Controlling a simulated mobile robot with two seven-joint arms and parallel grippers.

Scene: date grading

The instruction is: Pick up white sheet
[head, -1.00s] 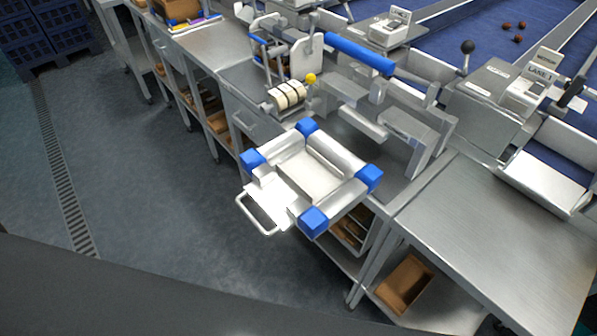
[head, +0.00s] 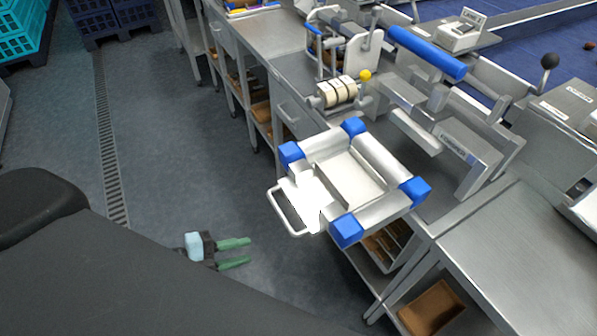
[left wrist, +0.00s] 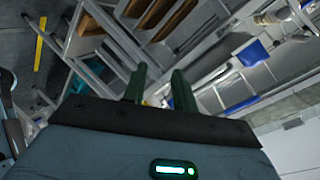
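A flat bright white piece, which looks like the white sheet (head: 312,193), lies at the left edge of a metal frame with blue corner blocks (head: 347,231), beside a wire handle (head: 284,211). I cannot tell its full outline. My left gripper (head: 235,253) has green fingers, held apart and empty. It is over the floor, below and left of the sheet, clear of the frame. In the left wrist view the two green fingers (left wrist: 159,88) also stand apart with nothing between them. My right gripper is not in view.
Steel benches (head: 515,235) run along the right, with brown boxes (head: 432,306) on lower shelves. A roller with a yellow knob (head: 365,75) and a blue bar (head: 427,53) stand behind the frame. The floor (head: 190,150) at left is open.

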